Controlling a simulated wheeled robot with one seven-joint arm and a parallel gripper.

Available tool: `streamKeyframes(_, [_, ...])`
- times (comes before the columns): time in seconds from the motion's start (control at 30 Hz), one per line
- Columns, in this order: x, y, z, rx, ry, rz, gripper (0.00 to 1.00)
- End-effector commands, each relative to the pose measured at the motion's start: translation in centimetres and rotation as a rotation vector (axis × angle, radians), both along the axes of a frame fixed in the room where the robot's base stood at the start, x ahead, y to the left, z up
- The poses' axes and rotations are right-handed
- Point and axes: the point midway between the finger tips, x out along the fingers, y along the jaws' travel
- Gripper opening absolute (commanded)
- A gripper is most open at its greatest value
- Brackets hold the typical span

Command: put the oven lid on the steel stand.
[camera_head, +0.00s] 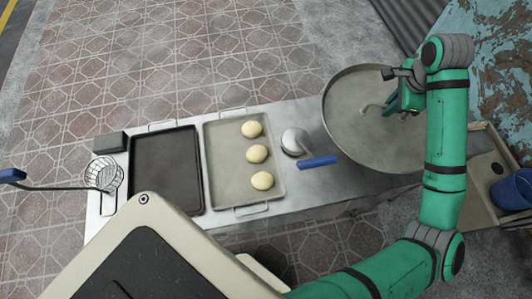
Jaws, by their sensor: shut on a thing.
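The oven lid (352,128) is a large, round grey steel disc with a raised rim, in the right half of the head view. My gripper (393,108) is over the lid's right half, shut on its curved handle (371,108). My green arm reaches up along the right side and covers part of the lid's right edge. The lid overlaps the right end of a long steel table (308,185), which may be the steel stand. I cannot tell whether the lid touches the surface below it.
A dark tray (165,168) and a light tray (228,185) with three dough balls (257,154) lie on the table. A blue-handled tool (318,162) is close to the lid. A wire skimmer (103,174) is at the left. A blue cup (512,191) stands at the far right.

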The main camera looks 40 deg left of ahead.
Motion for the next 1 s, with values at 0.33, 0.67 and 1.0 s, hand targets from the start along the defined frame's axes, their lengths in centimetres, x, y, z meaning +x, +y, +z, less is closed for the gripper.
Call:
streamKeyframes(0.33, [-0.2,0.1,-2.2,-0.003,-0.002,0.001,0.0])
streamKeyframes(0.67, [-0.2,0.0,-5.4,-0.003,0.001,0.0,0.0])
streamKeyframes(1.0, [-0.1,0.1,-8.6,-0.002,-0.002,0.0,0.0])
